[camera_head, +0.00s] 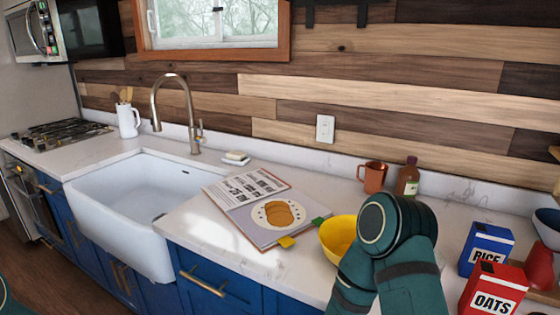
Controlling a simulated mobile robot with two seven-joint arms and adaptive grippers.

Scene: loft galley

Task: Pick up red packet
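A red packet (493,291) labelled OATS stands on the white counter at the bottom right. Its lower edge is close to the picture's bottom edge. One of my arms, dark green, rises from the bottom to the left of the packet, and its gripper is outside the picture. A small piece of dark green shows at the lower left edge. Neither gripper can be seen.
A blue packet (485,246) labelled RICE stands just behind the red one. A yellow bowl (338,238), copper mug (373,177), brown bottle (408,178) and open cookbook (266,207) are on the counter (205,228). A white sink (120,215) lies left. A red round object (540,265) is beside the packet.

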